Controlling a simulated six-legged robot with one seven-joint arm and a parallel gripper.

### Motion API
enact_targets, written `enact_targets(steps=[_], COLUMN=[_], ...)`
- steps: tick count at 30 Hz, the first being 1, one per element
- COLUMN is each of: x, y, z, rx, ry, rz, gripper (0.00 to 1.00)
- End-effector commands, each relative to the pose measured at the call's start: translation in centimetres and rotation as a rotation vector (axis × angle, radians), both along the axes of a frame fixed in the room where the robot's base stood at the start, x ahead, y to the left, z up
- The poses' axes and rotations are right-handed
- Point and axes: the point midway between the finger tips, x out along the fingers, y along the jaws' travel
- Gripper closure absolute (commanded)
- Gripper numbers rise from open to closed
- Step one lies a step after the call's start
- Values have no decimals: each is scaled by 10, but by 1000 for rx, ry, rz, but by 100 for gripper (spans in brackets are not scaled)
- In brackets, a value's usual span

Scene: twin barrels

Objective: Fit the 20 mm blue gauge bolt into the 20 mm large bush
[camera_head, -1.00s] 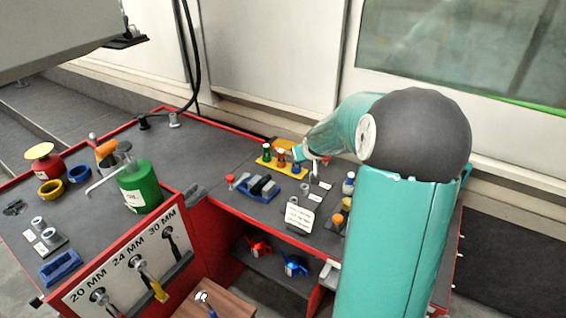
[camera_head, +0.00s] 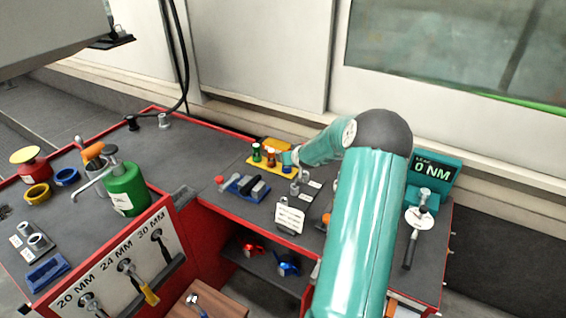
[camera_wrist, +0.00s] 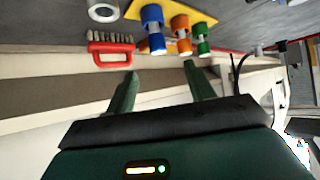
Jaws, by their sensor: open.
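The blue gauge bolt (camera_wrist: 152,28) stands in a yellow holder (camera_wrist: 200,13) beside an orange bolt (camera_wrist: 180,28) and a green bolt (camera_wrist: 202,36) in the wrist view. In the head view, the yellow holder (camera_head: 256,164) is at the back of the bench, with its right end partly hidden by my arm. My gripper (camera_wrist: 160,70) is open and empty, its two fingers apart and pointing towards the bolts without touching them. A grey ring-shaped bush (camera_wrist: 103,10) shows at the top of the wrist view; its size cannot be read. Small grey bushes (camera_head: 295,188) sit by white labels.
A blue tray (camera_head: 246,187) and a white sign (camera_head: 289,218) stand near the holder. A torque display (camera_head: 434,172) is right of my arm. A green canister (camera_head: 125,190) and more grey bushes (camera_head: 36,240) are on the left bench.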

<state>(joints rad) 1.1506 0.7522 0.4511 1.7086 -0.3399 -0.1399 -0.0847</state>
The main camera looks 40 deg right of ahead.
Motion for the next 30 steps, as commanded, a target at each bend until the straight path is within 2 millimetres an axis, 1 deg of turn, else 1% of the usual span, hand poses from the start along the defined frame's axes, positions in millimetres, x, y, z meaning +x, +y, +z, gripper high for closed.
enact_targets(steps=[1, 3, 6, 9, 14, 21, 24, 30], x=[8, 18, 30, 39, 46, 67, 75, 79], y=[-3, -8, -16, -20, -23, -37, -41, -44], z=[-8, -16, -27, -34, -39, -61, -67, -70], rx=[2, 2, 2, 2, 0, 1, -1, -1], ry=[0, -1, 0, 0, 1, 1, 0, 1], rz=[1, 1, 0, 2, 3, 5, 6, 5], gripper=[46, 46, 46, 46, 46, 46, 46, 46])
